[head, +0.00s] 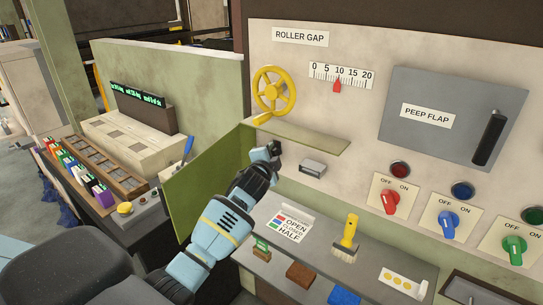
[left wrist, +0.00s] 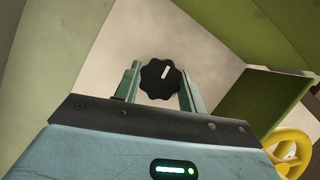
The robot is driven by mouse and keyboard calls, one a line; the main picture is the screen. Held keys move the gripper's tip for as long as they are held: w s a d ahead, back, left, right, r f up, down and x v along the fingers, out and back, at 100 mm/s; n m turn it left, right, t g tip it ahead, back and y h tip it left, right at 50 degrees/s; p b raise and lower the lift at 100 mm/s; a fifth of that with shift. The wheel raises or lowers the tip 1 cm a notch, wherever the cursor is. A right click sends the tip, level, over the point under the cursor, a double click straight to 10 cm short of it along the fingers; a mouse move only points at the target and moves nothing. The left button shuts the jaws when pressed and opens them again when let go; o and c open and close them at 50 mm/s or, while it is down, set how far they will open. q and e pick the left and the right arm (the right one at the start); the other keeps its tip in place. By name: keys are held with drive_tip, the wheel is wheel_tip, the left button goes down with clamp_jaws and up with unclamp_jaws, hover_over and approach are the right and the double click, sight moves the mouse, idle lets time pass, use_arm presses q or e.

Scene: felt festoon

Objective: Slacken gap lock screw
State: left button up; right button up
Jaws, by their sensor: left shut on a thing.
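The gap lock screw, a black lobed knob with a white mark (left wrist: 158,80), sits on the pale panel between the two fingers of my left gripper (left wrist: 158,95) in the left wrist view. The gripper is shut on it. In the head view my left gripper (head: 268,152) reaches the panel below the yellow handwheel (head: 275,90), and the knob is mostly hidden behind it. The ROLLER GAP scale (head: 342,76) has its red pointer near 10. My right gripper is not in view.
A green flap (head: 212,180) stands open left of my left arm, and a green ledge (head: 305,135) juts out above the gripper. A shelf below holds a yellow brush (head: 346,238) and a sign (head: 287,222). Red, blue and green switches are at right.

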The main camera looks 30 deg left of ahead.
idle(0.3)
use_arm(q)
drive_tip(key=o, duration=1)
drive_tip(key=shift+c, duration=0.2)
drive_tip(key=shift+s, duration=0.15)
drive_tip(key=v, duration=0.7)
drive_tip(key=shift+s, duration=0.3)
drive_tip(key=shift+d, duration=0.1)
